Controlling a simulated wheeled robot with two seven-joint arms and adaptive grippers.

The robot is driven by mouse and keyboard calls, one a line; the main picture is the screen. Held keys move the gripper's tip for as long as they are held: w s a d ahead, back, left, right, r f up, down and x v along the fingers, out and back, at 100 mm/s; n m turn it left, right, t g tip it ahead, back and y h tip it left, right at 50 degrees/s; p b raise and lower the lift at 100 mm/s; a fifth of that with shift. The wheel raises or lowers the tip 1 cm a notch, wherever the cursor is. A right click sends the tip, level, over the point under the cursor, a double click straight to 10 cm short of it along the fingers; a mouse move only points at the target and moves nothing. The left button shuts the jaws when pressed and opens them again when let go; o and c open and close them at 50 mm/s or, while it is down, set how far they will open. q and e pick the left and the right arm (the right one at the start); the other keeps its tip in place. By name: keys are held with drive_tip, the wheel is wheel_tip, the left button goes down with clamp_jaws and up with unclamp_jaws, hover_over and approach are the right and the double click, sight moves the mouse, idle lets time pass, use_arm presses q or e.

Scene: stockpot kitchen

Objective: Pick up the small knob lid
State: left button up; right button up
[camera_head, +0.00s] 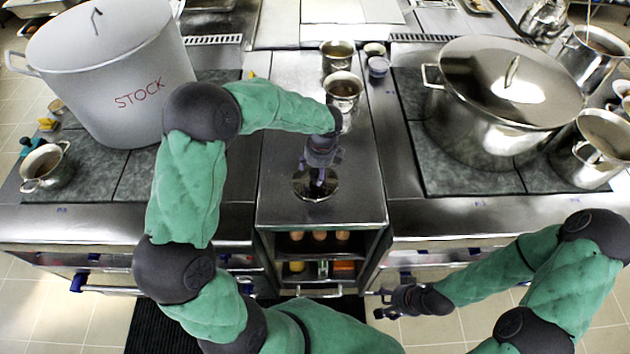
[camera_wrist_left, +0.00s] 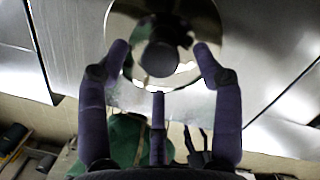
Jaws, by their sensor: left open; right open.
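The small knob lid (camera_head: 301,187) is a round shiny metal disc lying on the steel counter between the two stoves. In the left wrist view the lid (camera_wrist_left: 205,20) shows with its dark round knob (camera_wrist_left: 160,59) in the middle. My left gripper (camera_head: 319,180) points down over the lid in the head view and hides part of it. In the left wrist view my left gripper (camera_wrist_left: 160,65) is open, with its fingers spread around the knob; I cannot tell whether any finger touches it. My right gripper (camera_head: 384,302) is open and empty, low in front of the right stove.
A large white STOCK pot (camera_head: 115,75) stands on the left stove. A big lidded steel pot (camera_head: 490,110) stands on the right stove. Steel pots (camera_head: 343,90) stand behind the lid on the counter. An open shelf (camera_head: 318,262) with jars is below. The counter right of the lid is clear.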

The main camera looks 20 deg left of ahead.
sight(315, 173)
use_arm(q)
drive_tip(key=f, duration=0.3)
drive_tip(key=shift+w+a+f+b, duration=0.1)
drive_tip(key=shift+w+a+b, duration=0.05)
drive_tip(key=shift+a+b, duration=0.15)
clamp_jaws()
